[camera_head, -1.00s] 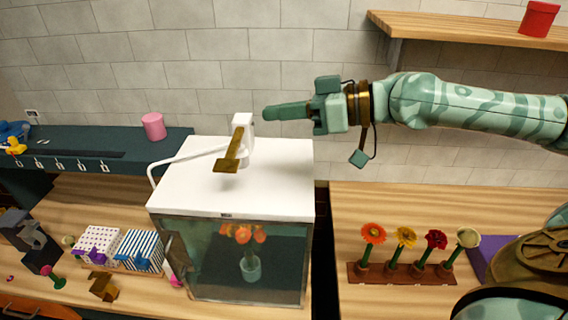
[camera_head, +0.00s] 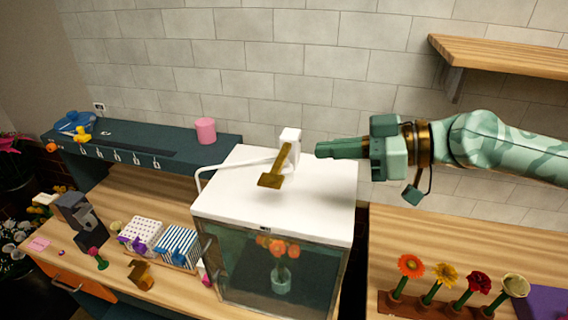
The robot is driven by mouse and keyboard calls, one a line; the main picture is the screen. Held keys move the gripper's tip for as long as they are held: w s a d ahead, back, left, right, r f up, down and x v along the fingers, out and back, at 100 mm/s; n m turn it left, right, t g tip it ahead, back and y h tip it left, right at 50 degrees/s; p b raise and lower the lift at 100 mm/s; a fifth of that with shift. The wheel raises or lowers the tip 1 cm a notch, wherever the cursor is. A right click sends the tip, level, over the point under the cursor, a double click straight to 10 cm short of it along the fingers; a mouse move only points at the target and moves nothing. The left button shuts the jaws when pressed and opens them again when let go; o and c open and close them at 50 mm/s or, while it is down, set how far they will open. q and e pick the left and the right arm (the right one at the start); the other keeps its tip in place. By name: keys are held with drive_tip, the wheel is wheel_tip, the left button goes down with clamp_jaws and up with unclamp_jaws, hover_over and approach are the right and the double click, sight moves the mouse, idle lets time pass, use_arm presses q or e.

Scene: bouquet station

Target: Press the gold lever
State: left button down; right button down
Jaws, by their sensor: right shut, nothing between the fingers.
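The gold lever (camera_head: 275,173) slopes down toward the front from a white block (camera_head: 290,143) on top of a white-topped glass case (camera_head: 276,207). My right gripper (camera_head: 320,150) comes in from the right with its fingers shut and empty. Its fingertips point left, just right of the white block and lever in the picture. No contact with the lever shows. My left gripper is not in view.
A rack of several flowers (camera_head: 430,305) stands on the right counter. A wooden shelf (camera_head: 510,57) is at the upper right. A pink cup (camera_head: 205,131) stands on the dark shelf at left.

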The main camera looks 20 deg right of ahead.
drive_tip(key=p, duration=0.6)
hover_over(283, 180)
drive_tip(key=f, duration=0.1)
wheel_tip(283, 180, down, 4)
drive_tip(key=shift+a, duration=0.1)
drive_tip(key=shift+s+f+b, duration=0.15)
drive_tip(key=shift+f+b, duration=0.15)
drive_tip(key=shift+f, duration=0.2)
